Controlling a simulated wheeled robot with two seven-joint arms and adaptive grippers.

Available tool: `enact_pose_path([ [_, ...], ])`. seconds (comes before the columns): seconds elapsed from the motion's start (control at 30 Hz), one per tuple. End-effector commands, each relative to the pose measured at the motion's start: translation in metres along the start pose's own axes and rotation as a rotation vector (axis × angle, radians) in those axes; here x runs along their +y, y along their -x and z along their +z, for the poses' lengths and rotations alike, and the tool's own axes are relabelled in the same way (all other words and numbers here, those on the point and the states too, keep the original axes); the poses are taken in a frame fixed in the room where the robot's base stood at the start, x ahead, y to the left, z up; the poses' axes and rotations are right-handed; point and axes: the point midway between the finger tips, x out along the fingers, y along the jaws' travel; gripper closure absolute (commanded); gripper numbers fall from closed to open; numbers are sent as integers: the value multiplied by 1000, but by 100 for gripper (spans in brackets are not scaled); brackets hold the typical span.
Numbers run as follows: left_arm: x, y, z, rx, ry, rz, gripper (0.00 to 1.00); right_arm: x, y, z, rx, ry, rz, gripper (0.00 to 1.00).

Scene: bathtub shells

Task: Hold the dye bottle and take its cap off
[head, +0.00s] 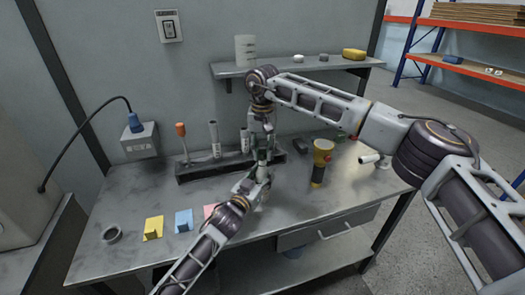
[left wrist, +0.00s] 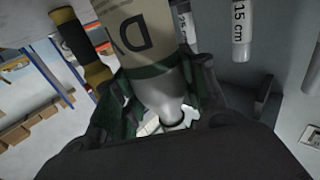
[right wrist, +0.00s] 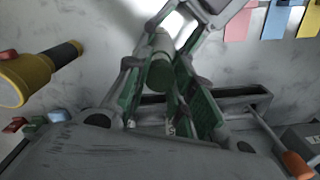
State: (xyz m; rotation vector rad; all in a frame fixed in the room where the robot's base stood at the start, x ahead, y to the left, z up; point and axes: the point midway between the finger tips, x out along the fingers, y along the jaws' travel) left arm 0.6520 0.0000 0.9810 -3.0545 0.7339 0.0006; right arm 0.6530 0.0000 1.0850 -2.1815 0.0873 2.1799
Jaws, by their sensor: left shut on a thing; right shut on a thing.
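The dye bottle (left wrist: 135,35) has a tan label with dark letters and a pale body. My left gripper (head: 259,177) is shut on it over the front middle of the bench; in the left wrist view its green-padded fingers flank the body. The green cap (right wrist: 160,72) sits between the fingers of my right gripper (right wrist: 163,80), which is shut on it. My right gripper also shows in the head view (head: 262,150), pointing down just above the left one. Whether the cap is apart from the bottle is hidden by the fingers.
A yellow-black flashlight (head: 321,165) stands right of the grippers. A dark rack (head: 200,170) with white tubes and an orange-handled tool (head: 181,130) lies behind. A wall shelf (head: 290,66) is above.

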Motion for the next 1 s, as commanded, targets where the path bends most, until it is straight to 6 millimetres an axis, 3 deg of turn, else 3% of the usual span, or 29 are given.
enact_pose_path([
  [0.17,0,0,0,-1,-1,-1,100,0,4,0,1,0,0,100],
  [0.6,0,0,0,-1,0,0,100,0,38,0,1,0,0,100],
  [0.9,0,0,0,0,0,0,100,0,40,0,0,0,0,100],
  [0.93,0,0,0,0,0,0,55,0,40,0,0,0,0,100],
  [1.0,0,0,0,0,0,0,46,0,40,0,0,0,0,100],
])
